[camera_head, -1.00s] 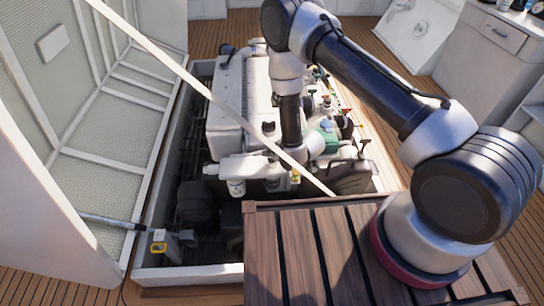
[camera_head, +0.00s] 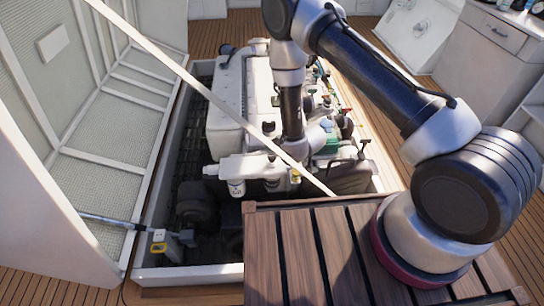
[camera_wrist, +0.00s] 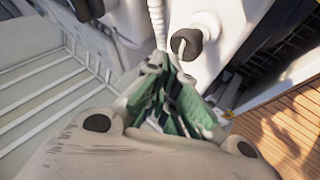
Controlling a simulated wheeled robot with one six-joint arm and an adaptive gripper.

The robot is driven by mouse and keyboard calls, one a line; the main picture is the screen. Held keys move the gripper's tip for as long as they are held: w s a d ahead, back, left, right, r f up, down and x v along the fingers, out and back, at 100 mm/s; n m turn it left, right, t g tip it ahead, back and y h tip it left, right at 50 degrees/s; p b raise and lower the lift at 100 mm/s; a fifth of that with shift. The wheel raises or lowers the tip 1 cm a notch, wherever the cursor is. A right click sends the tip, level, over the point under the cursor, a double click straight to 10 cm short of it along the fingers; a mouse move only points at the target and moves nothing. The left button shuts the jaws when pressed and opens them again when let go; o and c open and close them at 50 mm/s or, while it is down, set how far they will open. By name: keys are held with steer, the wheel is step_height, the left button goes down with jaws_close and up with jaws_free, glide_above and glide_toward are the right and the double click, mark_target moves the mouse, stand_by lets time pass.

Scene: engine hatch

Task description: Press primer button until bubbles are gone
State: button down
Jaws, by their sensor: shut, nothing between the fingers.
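My gripper shows in the wrist view (camera_wrist: 160,68) with its green-padded fingers closed together and nothing visible between them. Just beyond the fingertips is a dark round knob (camera_wrist: 186,44) with a pale pin, on a white engine part. It appears apart from the fingers. I cannot tell whether this knob is the primer button. In the head view, my arm reaches down over the right side of the white engine (camera_head: 228,98), and the gripper is mostly hidden there. A white filter (camera_head: 236,187) hangs at the engine's near end. No bubbles can be made out.
The engine sits in an open hatch with a raised lid (camera_head: 110,125) at left. A pale strut (camera_head: 190,80) crosses diagonally over the engine. A slatted wooden platform (camera_head: 300,255) lies in front. Several coloured caps and fittings crowd the engine's right side.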

mark_target(270, 157)
steer(key=shift+r, duration=2.5)
